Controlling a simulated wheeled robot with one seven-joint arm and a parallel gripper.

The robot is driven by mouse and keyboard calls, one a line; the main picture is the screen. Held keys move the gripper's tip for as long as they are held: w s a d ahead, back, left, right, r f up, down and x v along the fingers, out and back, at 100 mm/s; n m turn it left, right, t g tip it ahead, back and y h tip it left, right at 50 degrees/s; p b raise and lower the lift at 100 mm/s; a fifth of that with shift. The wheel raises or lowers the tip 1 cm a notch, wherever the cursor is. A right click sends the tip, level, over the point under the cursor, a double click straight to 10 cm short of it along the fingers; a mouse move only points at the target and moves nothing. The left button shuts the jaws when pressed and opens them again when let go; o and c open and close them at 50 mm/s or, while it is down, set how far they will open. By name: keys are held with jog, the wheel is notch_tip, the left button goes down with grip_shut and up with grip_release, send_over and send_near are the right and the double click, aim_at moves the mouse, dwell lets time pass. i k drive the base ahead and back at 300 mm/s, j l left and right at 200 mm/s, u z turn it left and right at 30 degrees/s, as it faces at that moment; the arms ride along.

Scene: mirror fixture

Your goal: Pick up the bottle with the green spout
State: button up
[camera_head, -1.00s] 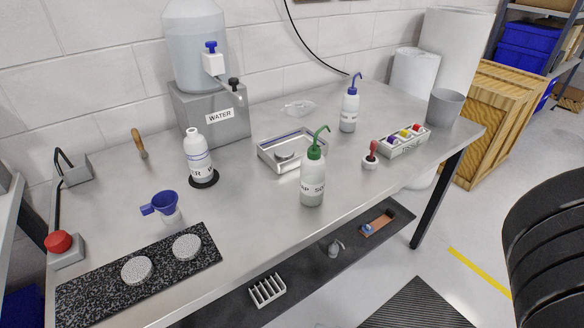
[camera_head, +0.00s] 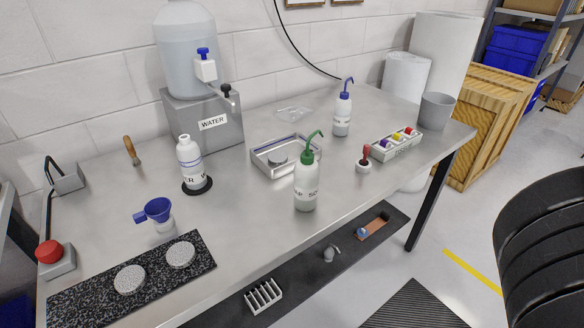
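The bottle with the green spout (camera_head: 307,185) stands upright on the grey metal table (camera_head: 250,217), close to its front edge. It has a pale, translucent body with dark lettering and a green cap with a curved green spout pointing up and right. A similar bottle with a blue spout (camera_head: 342,115) stands farther back. My gripper does not show in the head view, so its place and state are not visible.
A metal tray (camera_head: 262,165) sits just behind the green-spout bottle, and a red-handled stamp-like item (camera_head: 364,160) stands to its right. A white bottle (camera_head: 190,162) stands left on a black disc. A black segmented shape (camera_head: 545,240) fills the right edge.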

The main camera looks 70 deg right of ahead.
aim_at(305, 172)
jog(key=k+l, duration=0.15)
jog(key=l, duration=0.2)
jog(key=k+l, duration=0.2)
jog(key=l, duration=0.15)
jog(key=k+l+u, duration=0.1)
jog(key=l, duration=0.2)
jog(key=k, duration=0.05)
